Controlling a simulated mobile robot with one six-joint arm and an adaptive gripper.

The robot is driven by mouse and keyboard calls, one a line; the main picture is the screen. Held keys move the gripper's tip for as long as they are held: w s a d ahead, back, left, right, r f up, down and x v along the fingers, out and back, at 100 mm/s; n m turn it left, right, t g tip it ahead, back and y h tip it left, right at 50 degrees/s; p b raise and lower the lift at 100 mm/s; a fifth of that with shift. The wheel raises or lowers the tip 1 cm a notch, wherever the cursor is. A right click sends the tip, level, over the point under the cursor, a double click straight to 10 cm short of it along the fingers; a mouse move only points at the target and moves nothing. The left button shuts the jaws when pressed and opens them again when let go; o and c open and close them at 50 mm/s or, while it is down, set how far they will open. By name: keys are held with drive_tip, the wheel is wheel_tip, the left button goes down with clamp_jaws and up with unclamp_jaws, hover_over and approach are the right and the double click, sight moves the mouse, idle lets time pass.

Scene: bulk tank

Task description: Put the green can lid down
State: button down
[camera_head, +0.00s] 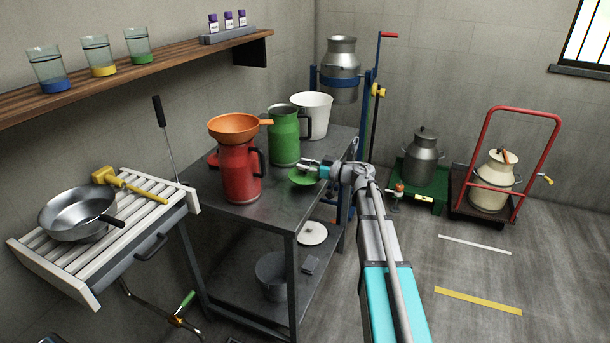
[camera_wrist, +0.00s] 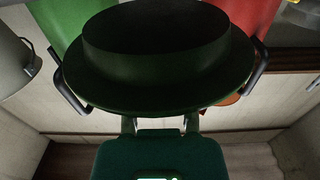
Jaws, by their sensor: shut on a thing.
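The green can lid (camera_head: 303,177) is a round, dark-to-bright green disc held at the table's front right, just in front of the green can. In the wrist view the lid (camera_wrist: 155,85) fills the upper middle, with its raised round part toward the camera. My gripper (camera_head: 318,168) is shut on the lid; its fingers (camera_wrist: 160,124) meet the rim. The green can (camera_head: 285,140) stands upright with its mouth open and no lid on it. Whether the lid touches the tabletop cannot be told.
The red can (camera_head: 238,175) with an orange funnel (camera_head: 234,126) on top stands left on the dark table (camera_head: 275,205). A white bucket (camera_head: 316,112) stands behind. The table's front centre is bare. A white lid (camera_head: 312,234) lies on the lower shelf.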

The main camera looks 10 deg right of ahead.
drive_tip(key=shift+f+b, duration=0.7)
drive_tip(key=shift+f, duration=0.35)
drive_tip(key=shift+f, duration=0.15)
drive_tip(key=shift+c, duration=2.1)
unclamp_jaws()
drive_tip(key=shift+r, duration=0.25)
drive_tip(key=v, duration=1.2)
drive_tip(key=shift+f, duration=0.1)
